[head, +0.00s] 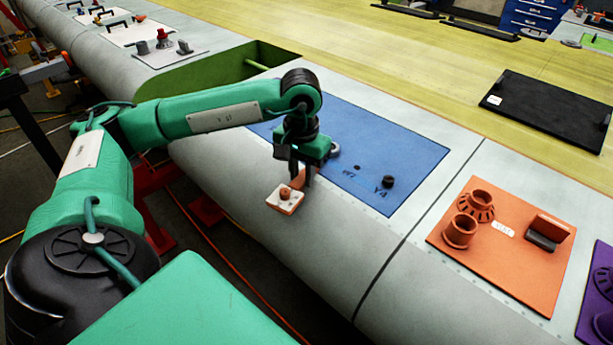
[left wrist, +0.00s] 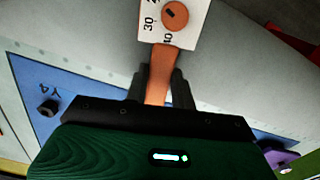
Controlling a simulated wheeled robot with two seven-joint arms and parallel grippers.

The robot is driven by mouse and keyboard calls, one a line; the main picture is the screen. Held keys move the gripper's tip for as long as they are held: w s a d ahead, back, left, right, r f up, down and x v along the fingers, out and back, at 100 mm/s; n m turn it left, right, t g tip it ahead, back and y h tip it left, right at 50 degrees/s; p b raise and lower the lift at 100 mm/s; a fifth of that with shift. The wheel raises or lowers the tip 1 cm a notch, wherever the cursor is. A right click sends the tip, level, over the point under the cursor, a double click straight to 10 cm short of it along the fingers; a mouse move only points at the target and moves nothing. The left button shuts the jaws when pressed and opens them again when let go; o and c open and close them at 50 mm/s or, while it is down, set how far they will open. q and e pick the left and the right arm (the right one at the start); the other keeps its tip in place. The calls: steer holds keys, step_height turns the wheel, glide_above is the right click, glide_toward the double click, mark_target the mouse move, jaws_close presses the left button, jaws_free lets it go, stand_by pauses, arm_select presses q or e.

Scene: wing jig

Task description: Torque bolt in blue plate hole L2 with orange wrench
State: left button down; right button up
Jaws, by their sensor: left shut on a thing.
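My left gripper (head: 301,178) is shut on the orange wrench (head: 285,199), which has a white dial head with an orange knob. The wrench also shows in the left wrist view (left wrist: 160,72), its handle between the fingers and its numbered dial pointing away. The gripper hangs over the near edge of the blue plate (head: 415,150), with the dial head over the grey wing skin. A dark bolt (head: 388,182) stands at the plate hole marked Y4; it also shows in the left wrist view (left wrist: 48,107). A hole marked W2 is left of it. No L2 label is readable; my arm hides part of the plate.
An orange board (head: 475,270) with two orange sockets and a block lies to the right, beside a purple board (head: 597,290). A black mat (head: 545,108) lies on the yellow-green surface behind. A green-walled opening (head: 215,75) is behind my left arm.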

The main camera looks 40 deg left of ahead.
mark_target(289, 177)
arm_select(q)
steer(key=shift+a+f+m+b, duration=0.1)
steer(key=shift+a+m+b, duration=0.5)
steer(key=shift+a+b, duration=0.15)
steer(key=shift+a+m+b, duration=0.35)
steer(key=shift+a+m, duration=0.05)
steer(key=shift+a, duration=0.2)
steer(key=shift+a+m, duration=0.1)
steer(key=shift+m, duration=0.2)
steer(key=shift+a+m+b, duration=0.4)
steer(key=shift+a+b, duration=0.1)
steer(key=shift+b, duration=0.2)
steer(key=shift+w+a+m+b, duration=0.2)
steer(key=shift+a+m+b, duration=0.2)
steer(key=shift+a+m, duration=0.35)
